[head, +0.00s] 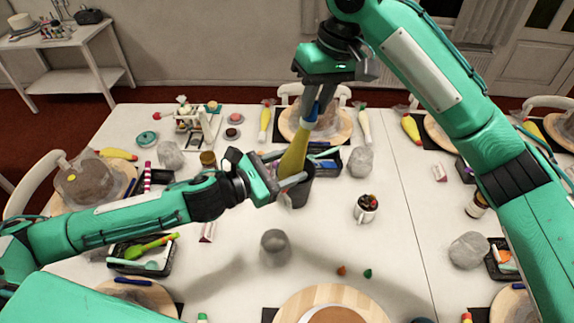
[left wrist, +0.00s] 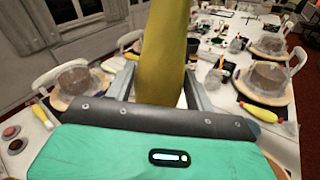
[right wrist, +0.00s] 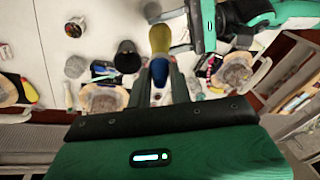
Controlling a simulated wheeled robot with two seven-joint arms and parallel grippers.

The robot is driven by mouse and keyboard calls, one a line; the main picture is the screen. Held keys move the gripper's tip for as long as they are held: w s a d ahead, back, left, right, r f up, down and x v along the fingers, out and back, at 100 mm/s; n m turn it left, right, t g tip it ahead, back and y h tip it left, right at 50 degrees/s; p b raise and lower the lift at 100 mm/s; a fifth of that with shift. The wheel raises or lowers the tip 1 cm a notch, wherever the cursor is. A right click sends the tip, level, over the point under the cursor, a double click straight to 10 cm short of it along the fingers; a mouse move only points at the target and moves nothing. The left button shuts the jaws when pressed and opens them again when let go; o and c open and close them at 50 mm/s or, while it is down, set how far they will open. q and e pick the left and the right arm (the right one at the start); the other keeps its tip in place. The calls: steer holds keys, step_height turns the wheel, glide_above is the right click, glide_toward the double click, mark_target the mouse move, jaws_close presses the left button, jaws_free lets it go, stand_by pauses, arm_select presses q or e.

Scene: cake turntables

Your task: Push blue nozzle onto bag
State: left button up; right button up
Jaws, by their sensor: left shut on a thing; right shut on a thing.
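The yellow piping bag (head: 295,155) stands tilted, its narrow end up, above a dark grey cup (head: 300,193). My left gripper (head: 292,180) is shut on the bag's lower part; the bag also fills the middle of the left wrist view (left wrist: 161,55). The blue nozzle (head: 312,111) is at the bag's upper end, held from above by my right gripper (head: 315,100). In the right wrist view the nozzle (right wrist: 160,70) lies between the fingers and meets the yellow bag (right wrist: 160,40). I cannot tell how far the nozzle sits over the tip.
A black tray (head: 325,163) is behind the cup. A wooden turntable (head: 335,300) is at the front edge. The white table is bare around the mug.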

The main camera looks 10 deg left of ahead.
steer(key=o, duration=0.9)
steer(key=shift+o, duration=0.2)
steer(key=shift+r, duration=0.1)
steer(key=v, duration=1.1)
steer(key=shift+r, duration=0.4)
arm_select(q)
steer(key=shift+o, duration=0.4)
arm_select(e)
steer(key=shift+d, duration=0.1)
